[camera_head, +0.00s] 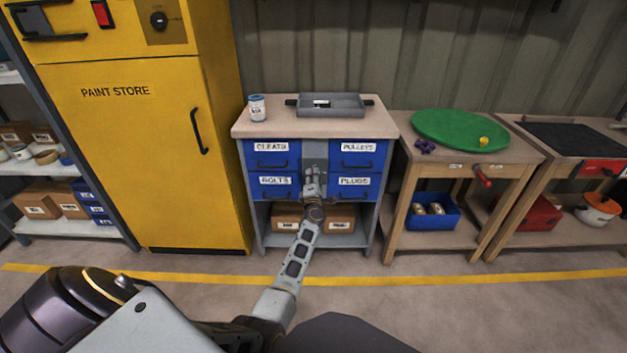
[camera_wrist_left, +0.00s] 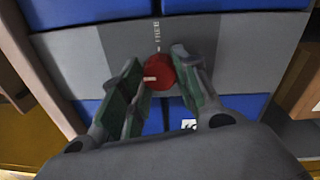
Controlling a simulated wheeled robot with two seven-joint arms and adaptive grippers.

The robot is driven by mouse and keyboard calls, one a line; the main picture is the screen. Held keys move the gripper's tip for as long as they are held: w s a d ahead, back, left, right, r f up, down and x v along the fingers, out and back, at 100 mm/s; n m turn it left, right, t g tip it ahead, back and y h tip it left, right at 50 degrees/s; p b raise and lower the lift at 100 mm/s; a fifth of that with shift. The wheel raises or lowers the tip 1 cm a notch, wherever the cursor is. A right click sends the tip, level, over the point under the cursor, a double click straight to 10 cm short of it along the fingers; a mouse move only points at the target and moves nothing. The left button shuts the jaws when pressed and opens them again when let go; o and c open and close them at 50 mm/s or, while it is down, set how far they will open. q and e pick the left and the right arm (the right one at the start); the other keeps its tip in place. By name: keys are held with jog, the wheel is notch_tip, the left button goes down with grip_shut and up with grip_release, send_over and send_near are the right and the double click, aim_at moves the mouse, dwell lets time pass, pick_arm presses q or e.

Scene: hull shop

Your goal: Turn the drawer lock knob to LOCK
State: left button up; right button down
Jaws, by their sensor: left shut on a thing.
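The drawer lock knob is a round red knob (camera_wrist_left: 159,72) with a pale pointer mark, on a grey panel (camera_wrist_left: 101,58) between the blue drawers. My left gripper (camera_wrist_left: 160,80) is shut on the knob, one finger on each side. In the head view my left gripper (camera_head: 313,182) is at the grey strip between the drawers and hides the knob. The drawers, marked CLEATS (camera_head: 272,161), PULLEYS, BOLTS and PLUGS, look closed. My right gripper is not in view.
The drawer cabinet's top (camera_head: 275,128) holds a can (camera_head: 257,108) and a grey tray (camera_head: 333,106). A yellow paint store cabinet (camera_head: 140,150) stands to the left. Wooden benches (camera_head: 459,150) stand to the right. The floor in front is clear.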

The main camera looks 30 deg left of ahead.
pick_arm(q)
jog(key=shift+f, duration=0.1)
jog(key=o, duration=1)
jog(key=shift+o, duration=0.2)
jog(key=shift+m, duration=0.4)
jog(key=shift+m+h+p, duration=0.4)
jog(key=shift+m+p, duration=1.35)
jog(key=shift+m, duration=5.05)
jog(key=shift+m, duration=1.1)
jog(key=shift+m, duration=1.1)
